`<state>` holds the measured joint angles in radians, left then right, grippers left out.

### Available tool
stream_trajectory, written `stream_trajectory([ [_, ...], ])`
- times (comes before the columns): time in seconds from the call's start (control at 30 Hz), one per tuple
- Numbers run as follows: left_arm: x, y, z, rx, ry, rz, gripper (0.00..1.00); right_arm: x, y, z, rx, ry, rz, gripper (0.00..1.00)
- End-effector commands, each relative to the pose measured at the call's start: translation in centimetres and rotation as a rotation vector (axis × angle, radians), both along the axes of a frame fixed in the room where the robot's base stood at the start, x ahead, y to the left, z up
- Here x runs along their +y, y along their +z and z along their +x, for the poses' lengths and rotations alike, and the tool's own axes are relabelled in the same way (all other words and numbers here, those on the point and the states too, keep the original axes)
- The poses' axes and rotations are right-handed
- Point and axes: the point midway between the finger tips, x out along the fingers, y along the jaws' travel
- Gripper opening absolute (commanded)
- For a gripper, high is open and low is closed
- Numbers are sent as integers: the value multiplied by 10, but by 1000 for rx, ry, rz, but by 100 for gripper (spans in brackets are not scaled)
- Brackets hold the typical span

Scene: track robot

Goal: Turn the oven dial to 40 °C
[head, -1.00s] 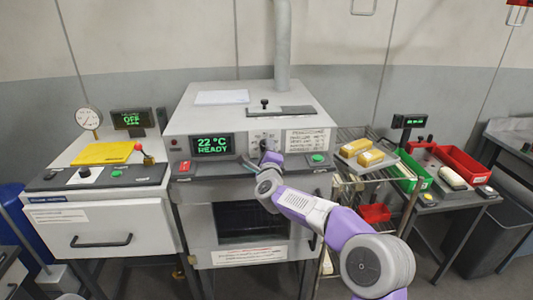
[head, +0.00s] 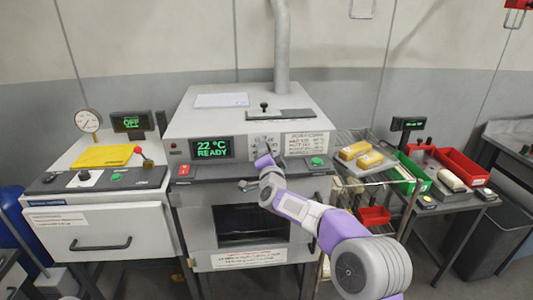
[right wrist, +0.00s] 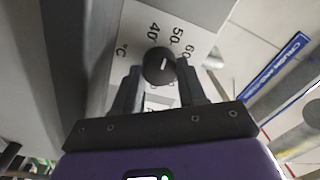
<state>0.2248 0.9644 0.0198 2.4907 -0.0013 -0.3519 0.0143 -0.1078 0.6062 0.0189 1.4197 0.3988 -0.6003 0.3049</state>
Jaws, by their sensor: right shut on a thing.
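The oven (head: 205,122) stands in the middle of the head view. Its green display (head: 212,147) reads 22 °C READY. In the right wrist view the black round dial (right wrist: 159,65) sits on a white scale plate (right wrist: 195,18) with 40, 50, 60 and °C visible. A short white mark shows on the dial; I cannot tell exactly which value it points to. My right gripper (right wrist: 159,82) is shut on the dial, one finger on each side. In the head view the right gripper (head: 264,163) is at the oven's front panel and largely covers the dial. My left gripper is not in view.
A red button (head: 184,169) and a green button (head: 316,161) flank the dial on the panel. A bench unit (head: 95,225) with a yellow folder (head: 101,156) stands left. A rack and red bins (head: 466,166) stand right.

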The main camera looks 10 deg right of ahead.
Motion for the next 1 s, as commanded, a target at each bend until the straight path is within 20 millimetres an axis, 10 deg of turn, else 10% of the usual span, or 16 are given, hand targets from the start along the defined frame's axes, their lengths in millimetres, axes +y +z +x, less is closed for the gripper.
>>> stream_trajectory([
  [1.0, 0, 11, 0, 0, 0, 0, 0, 0, 1, 0, 61, 0, -448, 10],
])
